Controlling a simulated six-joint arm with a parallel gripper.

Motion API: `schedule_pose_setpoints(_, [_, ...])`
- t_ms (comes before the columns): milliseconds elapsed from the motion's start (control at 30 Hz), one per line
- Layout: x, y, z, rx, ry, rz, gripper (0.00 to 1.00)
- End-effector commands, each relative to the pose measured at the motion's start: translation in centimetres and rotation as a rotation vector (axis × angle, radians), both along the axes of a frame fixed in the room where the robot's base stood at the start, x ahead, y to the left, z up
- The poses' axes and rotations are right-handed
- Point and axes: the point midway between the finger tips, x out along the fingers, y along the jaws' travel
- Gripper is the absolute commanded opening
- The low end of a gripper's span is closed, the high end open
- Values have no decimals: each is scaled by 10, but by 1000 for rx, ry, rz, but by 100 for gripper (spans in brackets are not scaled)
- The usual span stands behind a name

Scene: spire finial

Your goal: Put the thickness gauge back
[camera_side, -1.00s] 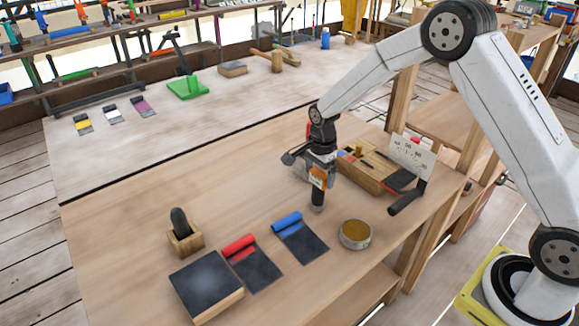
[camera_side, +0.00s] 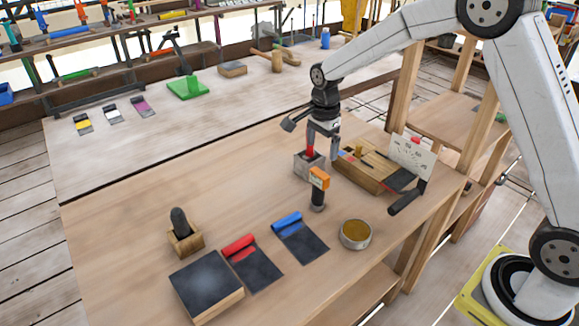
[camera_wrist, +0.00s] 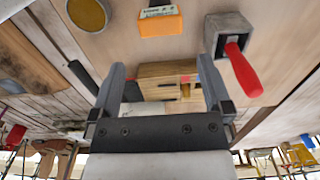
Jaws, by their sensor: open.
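An orange-headed device with a dark body (camera_side: 319,185), which I take for the thickness gauge, stands upright on the workbench (camera_side: 150,205), its foot at a small grey round base. Its orange top with a white label shows in the wrist view (camera_wrist: 160,24). My gripper (camera_side: 322,142) is open and empty, above and behind the gauge and apart from it. The wrist view also shows the open fingers (camera_wrist: 162,68) with nothing held between them. The gauge's lower part is hidden in that view.
A grey block (camera_side: 306,167) with a red-handled tool stands just behind the gauge. A wooden tray (camera_side: 362,172) and a white card (camera_side: 412,157) are to the right. The bench's left middle is clear.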

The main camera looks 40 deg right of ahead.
Motion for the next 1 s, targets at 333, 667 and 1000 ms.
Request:
schedule_pose_setpoints(333, [0, 0, 0, 0, -1, 5, 100])
schedule_pose_setpoints(667, [-26, 4, 4, -4, -31, 217, 100])
schedule_pose_setpoints(1000, [-92, 10, 8, -43, -104, 736, 100])
